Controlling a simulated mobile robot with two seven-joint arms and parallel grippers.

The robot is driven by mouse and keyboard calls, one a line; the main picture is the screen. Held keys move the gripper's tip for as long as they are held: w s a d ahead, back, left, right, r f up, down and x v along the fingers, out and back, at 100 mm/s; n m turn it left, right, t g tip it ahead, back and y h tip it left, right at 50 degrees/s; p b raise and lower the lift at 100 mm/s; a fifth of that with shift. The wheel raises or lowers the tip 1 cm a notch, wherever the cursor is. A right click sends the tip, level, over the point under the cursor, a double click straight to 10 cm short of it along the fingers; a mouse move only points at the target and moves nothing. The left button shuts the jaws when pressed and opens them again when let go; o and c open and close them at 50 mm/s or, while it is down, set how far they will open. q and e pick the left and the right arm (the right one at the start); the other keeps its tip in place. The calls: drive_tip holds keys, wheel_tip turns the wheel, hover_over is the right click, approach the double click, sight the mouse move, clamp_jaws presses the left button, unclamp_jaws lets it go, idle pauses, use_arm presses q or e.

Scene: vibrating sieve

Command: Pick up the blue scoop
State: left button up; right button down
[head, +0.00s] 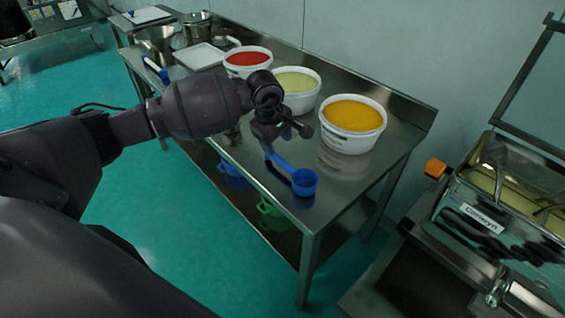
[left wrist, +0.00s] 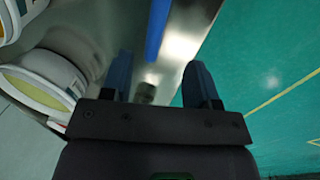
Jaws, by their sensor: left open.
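The blue scoop (head: 304,182) lies near the front edge of the steel table in the head view, its cup to the right and its handle running up-left towards my gripper. My left gripper (head: 284,134) is open and empty, just above the handle end. In the left wrist view, the blue handle (left wrist: 157,30) appears between and beyond the two open fingers (left wrist: 160,72), with no visible grip on it. The cup is outside the wrist view. My right gripper is not in view.
White tubs with red (head: 247,58), pale green (head: 296,82) and orange (head: 353,115) contents stand behind the gripper on the table (head: 340,180). Blue (head: 232,178) and green (head: 270,210) containers sit on the lower shelf. A sieve machine (head: 510,200) stands at the right.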

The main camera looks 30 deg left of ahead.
sight(283, 161)
use_arm(q)
drive_tip(key=f, duration=0.3)
drive_tip(key=w+f, duration=0.1)
drive_tip(key=f, duration=0.3)
drive_tip(key=w+f, duration=0.1)
drive_tip(key=f, duration=0.2)
drive_tip(key=shift+w+d+f+b, duration=0.2)
drive_tip(key=shift+d+f+b, duration=0.1)
drive_tip(key=shift+d+b, duration=0.1)
drive_tip(key=shift+c, duration=0.3)
drive_tip(key=c, duration=0.9)
